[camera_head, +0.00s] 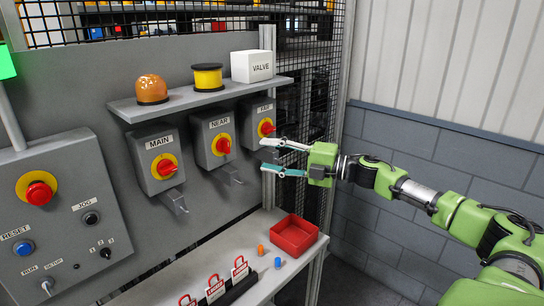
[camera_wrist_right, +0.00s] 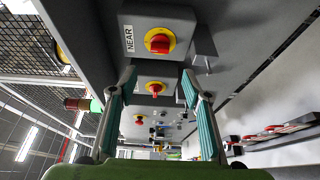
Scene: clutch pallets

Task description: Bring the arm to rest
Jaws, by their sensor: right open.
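My right gripper (camera_head: 268,156) is open and empty, in front of the panel just below the right-hand switch box (camera_head: 258,116). Its two fingers are spread apart, one above the other in the head view. In the right wrist view the gripper (camera_wrist_right: 158,80) shows nothing between its fingertips but the panel and switches farther off. The NEAR switch box (camera_head: 213,136), with a red knob on a yellow disc, is left of the gripper; it also shows in the wrist view (camera_wrist_right: 185,22). The MAIN switch box (camera_head: 155,160) is farther left. My left gripper is out of view.
A shelf (camera_head: 190,98) above the switches holds an orange lamp (camera_head: 152,89), a yellow spool (camera_head: 207,77) and a white VALVE box (camera_head: 252,66). Below are a red tray (camera_head: 294,236) and several padlocks. A control box (camera_head: 60,215) stands left. Free room lies before the grey wall.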

